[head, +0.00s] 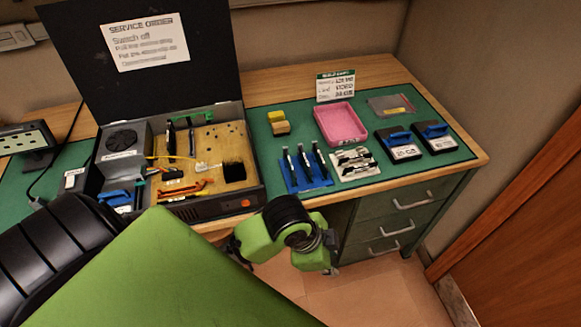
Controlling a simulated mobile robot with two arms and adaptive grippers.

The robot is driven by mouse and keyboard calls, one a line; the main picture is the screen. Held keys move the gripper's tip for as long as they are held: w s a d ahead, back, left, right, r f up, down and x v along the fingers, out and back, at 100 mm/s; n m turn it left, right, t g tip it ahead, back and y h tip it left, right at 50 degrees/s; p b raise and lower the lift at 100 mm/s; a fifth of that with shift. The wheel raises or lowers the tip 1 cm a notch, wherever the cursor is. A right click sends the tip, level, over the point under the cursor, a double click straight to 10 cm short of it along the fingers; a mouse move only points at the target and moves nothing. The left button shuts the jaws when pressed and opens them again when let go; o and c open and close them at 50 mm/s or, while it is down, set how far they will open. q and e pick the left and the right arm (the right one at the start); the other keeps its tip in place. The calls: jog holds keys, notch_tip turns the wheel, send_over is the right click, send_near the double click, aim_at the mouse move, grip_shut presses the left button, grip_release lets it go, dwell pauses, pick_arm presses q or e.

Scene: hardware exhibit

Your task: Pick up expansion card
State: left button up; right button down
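No part is clearly labelled as the expansion card. Inside the open computer case (222,207), a green-edged board (190,118) stands near the back wall, with dark upright parts beside it. Several dark upright modules stand in a blue rack (318,184) on the green mat. A flat grey packet (391,105) lies at the mat's back right; its contents are unclear. My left gripper (330,250) is low in front of the desk edge, below the blue rack and apart from these things. Its fingers are too hidden to read. My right gripper is out of view.
A pink tray (341,123), small yellow and tan blocks (277,121), a white plate of metal parts (354,163) and two black boxes with blue handles (432,136) share the mat. The raised case lid (90,75) stands behind. Drawers (405,208) are below.

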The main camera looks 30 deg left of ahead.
pick_arm(q)
jog(key=w+a+r+m+g+y, duration=0.3)
jog(key=w+a+r+m, duration=0.5)
jog(key=w+a+m, duration=0.4)
jog(key=w+a+r+m, duration=0.3)
jog(key=a+r, duration=0.6)
send_over(292, 166)
notch_tip(292, 166, down, 8)
jog(key=shift+r+p, duration=0.1)
jog(key=shift+p, duration=0.3)
notch_tip(292, 166, down, 5)
jog(key=shift+a+f+p, duration=0.1)
jog(key=shift+f+p, duration=0.1)
jog(key=shift+p, duration=0.4)
grip_shut()
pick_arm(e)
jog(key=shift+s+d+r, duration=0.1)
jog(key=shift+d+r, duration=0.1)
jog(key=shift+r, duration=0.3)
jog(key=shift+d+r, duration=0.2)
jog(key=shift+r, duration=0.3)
